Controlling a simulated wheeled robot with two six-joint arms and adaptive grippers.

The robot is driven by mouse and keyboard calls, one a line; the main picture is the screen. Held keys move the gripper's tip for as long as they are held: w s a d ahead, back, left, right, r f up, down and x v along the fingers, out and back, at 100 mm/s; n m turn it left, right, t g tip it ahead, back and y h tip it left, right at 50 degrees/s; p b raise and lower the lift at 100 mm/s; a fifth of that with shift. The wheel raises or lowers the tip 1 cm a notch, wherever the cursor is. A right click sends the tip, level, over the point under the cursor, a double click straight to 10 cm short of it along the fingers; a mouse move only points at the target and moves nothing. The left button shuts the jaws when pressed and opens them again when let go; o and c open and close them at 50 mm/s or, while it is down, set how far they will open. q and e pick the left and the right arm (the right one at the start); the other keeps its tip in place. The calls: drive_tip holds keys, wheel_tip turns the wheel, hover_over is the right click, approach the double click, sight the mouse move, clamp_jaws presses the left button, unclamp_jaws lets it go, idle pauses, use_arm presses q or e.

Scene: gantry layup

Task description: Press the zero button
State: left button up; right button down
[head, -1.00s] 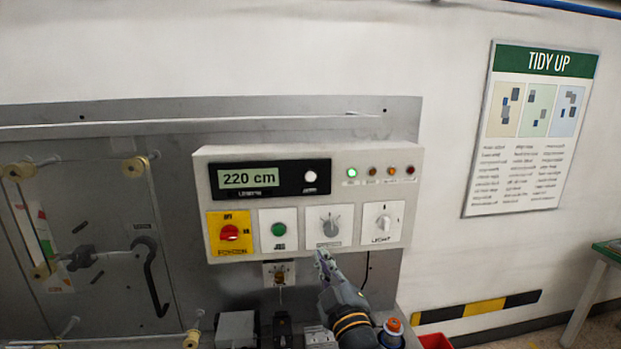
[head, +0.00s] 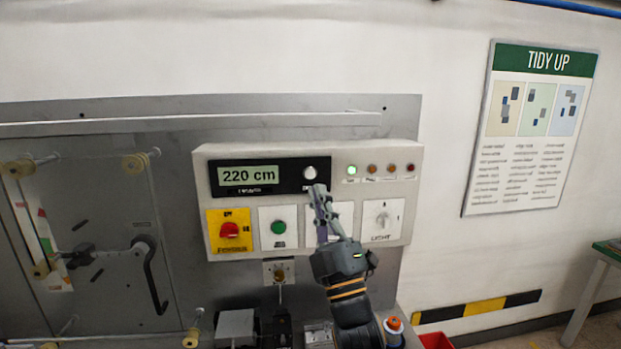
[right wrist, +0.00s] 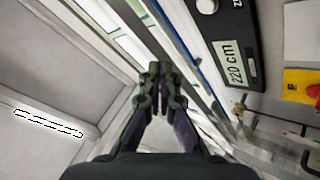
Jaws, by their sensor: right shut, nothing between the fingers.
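The white round zero button (head: 310,173) sits at the right end of the black display unit (head: 285,189) on the control box. The display (head: 248,176) reads 220 cm. My right gripper (head: 317,188) is shut and empty, its fingertips just below the button in the head view. I cannot tell whether they touch the panel. The fingers hide the label under the button and most of the grey knob's plate. In the right wrist view the closed fingers (right wrist: 154,72) show in the middle, and the button (right wrist: 207,6) is at the top edge. My left gripper is not in view.
The control box (head: 410,165) also carries a red switch (head: 229,230) on yellow, a green button (head: 279,228), a light knob (head: 383,220) and several small lamps. A bottle with an orange cap (head: 394,325) stands beside my right arm.

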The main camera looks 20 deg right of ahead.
drive_tip(key=b, duration=0.5)
approach(307, 162)
wheel_tip(307, 162, up, 3)
drive_tip(key=shift+w+a+r+b, duration=0.15)
drive_tip(key=shift+w+b, duration=0.1)
drive_tip(key=shift+w, duration=0.2)
drive_tip(key=shift+w+d+r+b, duration=0.1)
drive_tip(key=shift+w+r+b, duration=0.1)
drive_tip(key=shift+w, duration=0.25)
drive_tip(key=shift+w, duration=0.1)
drive_tip(key=shift+w, duration=0.3)
drive_tip(key=shift+w+b, duration=0.4)
drive_tip(key=shift+w, duration=0.05)
idle(0.9)
drive_tip(key=shift+s, duration=0.15)
drive_tip(key=shift+s+p, duration=0.4)
drive_tip(key=shift+s, duration=0.3)
